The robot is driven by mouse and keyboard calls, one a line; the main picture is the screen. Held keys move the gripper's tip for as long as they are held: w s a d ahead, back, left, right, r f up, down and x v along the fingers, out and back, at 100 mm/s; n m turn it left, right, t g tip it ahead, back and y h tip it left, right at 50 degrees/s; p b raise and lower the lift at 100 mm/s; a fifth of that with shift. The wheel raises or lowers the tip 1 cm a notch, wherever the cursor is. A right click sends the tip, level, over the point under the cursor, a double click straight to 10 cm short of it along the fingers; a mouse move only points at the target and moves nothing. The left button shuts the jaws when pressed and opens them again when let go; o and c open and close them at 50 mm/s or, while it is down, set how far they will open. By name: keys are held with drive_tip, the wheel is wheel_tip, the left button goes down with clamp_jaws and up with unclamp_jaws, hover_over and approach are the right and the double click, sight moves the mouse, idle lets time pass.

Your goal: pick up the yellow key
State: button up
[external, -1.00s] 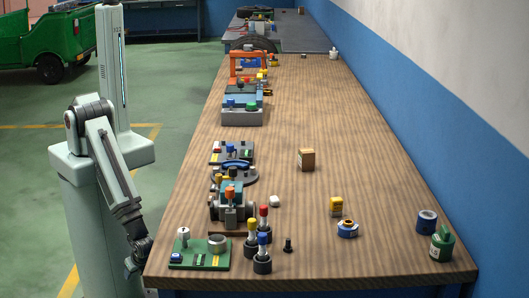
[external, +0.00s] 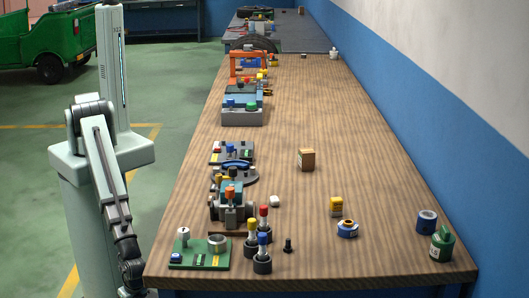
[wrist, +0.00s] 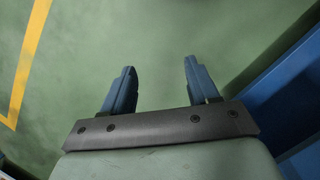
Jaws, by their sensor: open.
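A yellow-topped peg (external: 251,225) stands upright in a dark round base near the front of the wooden bench, and looks like the yellow key. A red-topped peg (external: 263,211) and a blue-topped peg (external: 263,238) stand beside it in similar bases. My gripper (wrist: 159,75) is open and empty in the wrist view, with its two blue-grey fingers apart over green floor. In the external view my arm hangs down left of the bench's near left corner, away from the pegs. The fingers are not clear there. No key shows in the wrist view.
The wooden bench (external: 310,130) has its left edge near my arm. A green board (external: 200,262) with a grey ring and a white-topped post sits at the near left corner. A small black peg (external: 287,246) stands right of the bases. The bench's middle right is mostly clear.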

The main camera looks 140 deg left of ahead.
drive_tip(key=w+d+r+t, duration=0.35)
drive_tip(key=w+d, duration=0.35)
drive_tip(key=w, duration=0.4)
drive_tip(key=w+d+r+m+t, duration=0.15)
drive_tip(key=w+d+r, duration=0.4)
drive_tip(key=w, duration=0.65)
drive_tip(key=w+d+r+n+t, duration=0.1)
drive_tip(key=w+d+r+t, duration=0.2)
drive_tip(key=w+d, duration=0.6)
drive_tip(key=w+a+r+m+t, duration=0.1)
drive_tip(key=w+a+r+t, duration=0.15)
drive_tip(key=w+r, duration=1.1)
drive_tip(key=w+a+r+t, duration=0.2)
drive_tip(key=w+r+t, duration=0.2)
drive_tip(key=w+r, duration=1)
drive_tip(key=w+a+r+n+y, duration=0.2)
drive_tip(key=w+a+r, duration=0.4)
drive_tip(key=a, duration=0.3)
drive_tip(key=n+g, duration=1)
approach(336, 198)
drive_tip(key=f, duration=0.7)
drive_tip(key=w+a+f, duration=0.1)
drive_tip(key=f, duration=0.3)
drive_tip(key=shift+f, duration=0.15)
drive_tip(key=c, duration=1)
